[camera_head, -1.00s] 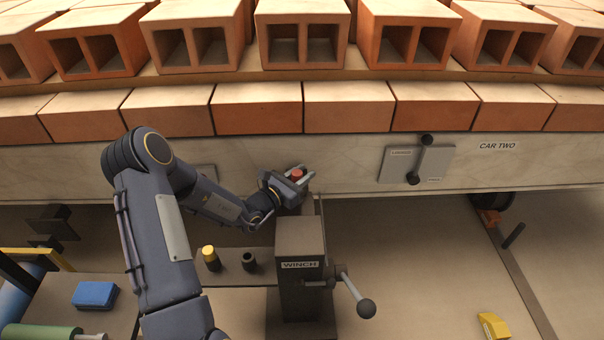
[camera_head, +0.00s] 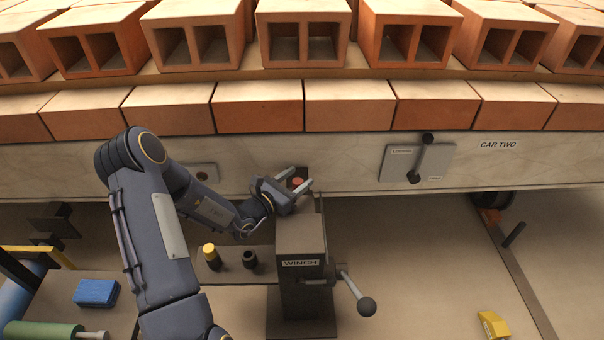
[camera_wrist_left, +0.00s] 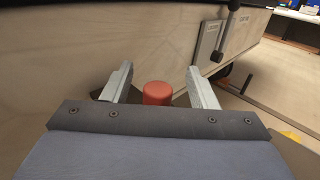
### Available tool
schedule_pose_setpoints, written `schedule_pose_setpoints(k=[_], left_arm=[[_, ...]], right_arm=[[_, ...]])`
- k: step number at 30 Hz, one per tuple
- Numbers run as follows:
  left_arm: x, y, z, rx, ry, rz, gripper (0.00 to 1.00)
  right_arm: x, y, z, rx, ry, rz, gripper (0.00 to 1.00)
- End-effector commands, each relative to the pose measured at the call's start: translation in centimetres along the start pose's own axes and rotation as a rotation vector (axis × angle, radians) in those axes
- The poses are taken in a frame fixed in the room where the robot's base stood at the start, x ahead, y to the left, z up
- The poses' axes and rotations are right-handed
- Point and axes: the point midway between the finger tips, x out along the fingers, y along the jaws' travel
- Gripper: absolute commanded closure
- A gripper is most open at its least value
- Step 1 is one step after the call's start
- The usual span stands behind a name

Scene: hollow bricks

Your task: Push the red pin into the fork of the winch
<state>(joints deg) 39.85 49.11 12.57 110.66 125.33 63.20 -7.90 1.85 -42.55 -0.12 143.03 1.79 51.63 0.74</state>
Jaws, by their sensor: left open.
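The red pin (camera_head: 298,182) stands at the top of the winch (camera_head: 300,240), by the side of the brick car. Only its red head shows; its shank and the fork are hidden. In the left wrist view the red pin (camera_wrist_left: 157,93) is between the two fingers and apart from both. My left gripper (camera_head: 300,180) is open, with its fingers on either side of the pin's head. It also shows in the left wrist view (camera_wrist_left: 160,85). My right gripper is not in view.
The brick car's side wall (camera_head: 340,165) is close behind the pin. A lever plate (camera_head: 437,162) is on it. A yellow-topped pin (camera_head: 209,252) and a dark piece (camera_head: 249,259) stand on a shelf left of the winch. The crank (camera_head: 350,285) sticks out right.

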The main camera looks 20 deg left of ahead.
Motion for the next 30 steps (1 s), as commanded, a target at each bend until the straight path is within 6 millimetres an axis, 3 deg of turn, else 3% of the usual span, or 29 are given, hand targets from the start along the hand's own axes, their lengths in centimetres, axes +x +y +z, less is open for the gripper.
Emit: schedule_pose_setpoints(k=[3, 10, 27, 30], left_arm=[[-2.3, 0.1, 0.1, -0.002, 0.005, 0.004, 0.47], [-4.8, 0.0, 0.0, 0.000, 0.002, 0.001, 0.47], [-5.0, 0.0, 0.0, 0.002, 0.000, -0.001, 0.47], [-4.9, -0.6, 0.9, 0.025, -0.008, -0.031, 0.47]], right_arm=[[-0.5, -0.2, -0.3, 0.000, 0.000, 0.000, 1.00], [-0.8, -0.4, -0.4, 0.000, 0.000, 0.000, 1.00], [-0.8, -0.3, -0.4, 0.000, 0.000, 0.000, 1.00], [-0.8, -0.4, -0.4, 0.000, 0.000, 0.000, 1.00]])
